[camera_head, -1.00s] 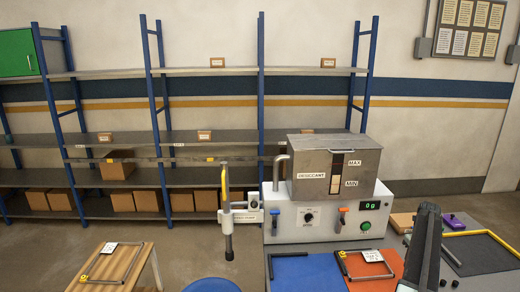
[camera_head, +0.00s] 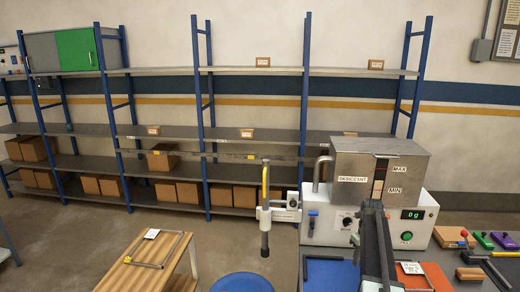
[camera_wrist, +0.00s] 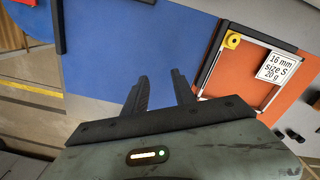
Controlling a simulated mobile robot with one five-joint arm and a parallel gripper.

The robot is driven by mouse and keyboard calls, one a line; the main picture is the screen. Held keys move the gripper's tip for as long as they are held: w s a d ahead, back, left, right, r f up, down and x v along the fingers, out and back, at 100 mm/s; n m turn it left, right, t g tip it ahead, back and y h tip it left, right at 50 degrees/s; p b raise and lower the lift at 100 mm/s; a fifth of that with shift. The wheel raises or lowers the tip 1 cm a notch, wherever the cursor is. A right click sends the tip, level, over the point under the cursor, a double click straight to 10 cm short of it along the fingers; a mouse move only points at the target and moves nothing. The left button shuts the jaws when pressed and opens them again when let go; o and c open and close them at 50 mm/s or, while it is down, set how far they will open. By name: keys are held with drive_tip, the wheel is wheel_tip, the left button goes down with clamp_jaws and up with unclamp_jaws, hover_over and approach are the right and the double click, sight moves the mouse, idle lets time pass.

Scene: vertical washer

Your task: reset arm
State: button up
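My gripper (camera_wrist: 160,90) shows in the wrist view with its two dark fingers spread apart. Nothing shows between them but the blue mat (camera_wrist: 165,35) below. In the head view my dark arm rises from the bottom edge, in front of the desiccant dispenser (camera_head: 325,232). It hides part of the dispenser's front and part of the table mats. The fingers cannot be made out in the head view.
An orange mat (camera_wrist: 245,90) with a wire frame and a label reading "16 mm size S 20 g" (camera_wrist: 279,67) lies right of the gripper. A wooden stand (camera_head: 120,277) and blue round seat (camera_head: 242,283) are at left. Shelves (camera_head: 250,135) stand behind.

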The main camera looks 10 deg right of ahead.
drive_tip(key=s+a+n, duration=0.2)
drive_tip(key=a+n, duration=0.4)
drive_tip(key=a, duration=1)
drive_tip(key=s+a+n, duration=0.2)
drive_tip(key=a+n, duration=0.4)
drive_tip(key=a, duration=0.9)
drive_tip(key=s+a+n, duration=0.8)
drive_tip(key=s+n, duration=0.2)
drive_tip(key=n, duration=1.2)
drive_tip(key=shift+s+a, duration=0.2)
